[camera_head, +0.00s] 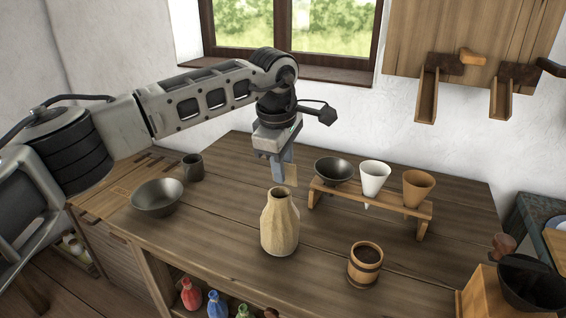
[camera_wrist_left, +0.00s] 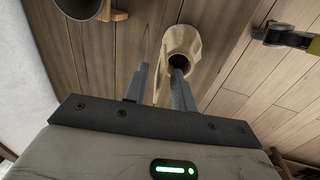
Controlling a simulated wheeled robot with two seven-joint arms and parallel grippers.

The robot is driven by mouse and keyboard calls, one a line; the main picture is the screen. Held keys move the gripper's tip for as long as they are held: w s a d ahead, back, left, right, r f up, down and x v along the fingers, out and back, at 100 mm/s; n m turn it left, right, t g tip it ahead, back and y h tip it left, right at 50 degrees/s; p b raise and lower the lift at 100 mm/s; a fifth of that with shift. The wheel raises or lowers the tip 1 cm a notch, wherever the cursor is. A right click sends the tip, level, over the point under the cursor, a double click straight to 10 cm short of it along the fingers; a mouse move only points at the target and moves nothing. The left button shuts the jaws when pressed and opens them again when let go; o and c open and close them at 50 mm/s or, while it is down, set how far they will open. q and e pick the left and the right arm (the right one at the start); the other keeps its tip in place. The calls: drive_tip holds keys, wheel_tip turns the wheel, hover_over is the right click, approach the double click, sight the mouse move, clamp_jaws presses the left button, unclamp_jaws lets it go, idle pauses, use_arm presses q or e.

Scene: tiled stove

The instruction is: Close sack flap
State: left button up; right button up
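The beige sack (camera_head: 280,228) stands upright on the wooden table, its dark mouth open at the top. Its pale flap (camera_head: 291,174) stands up behind the mouth, partly hidden by my left gripper (camera_head: 280,170). In the left wrist view the sack (camera_wrist_left: 190,38) is just past the fingertips, and the flap (camera_wrist_left: 162,72) shows as a narrow strip between the fingers. My left gripper (camera_wrist_left: 158,78) is open; a gap shows between its left finger and the flap. Its right finger overlaps the sack mouth; I cannot tell whether it is inside.
A wooden stand (camera_head: 372,203) with a dark bowl, a white cup and a brown cup is to the right. A small wooden tub (camera_head: 365,266) is in front right. A grey bowl (camera_head: 157,198) and dark mug (camera_head: 192,168) are left. Free table surrounds the sack.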

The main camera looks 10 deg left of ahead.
use_arm(q)
clamp_jaws()
use_arm(e)
drive_tip(key=shift+f, duration=0.1)
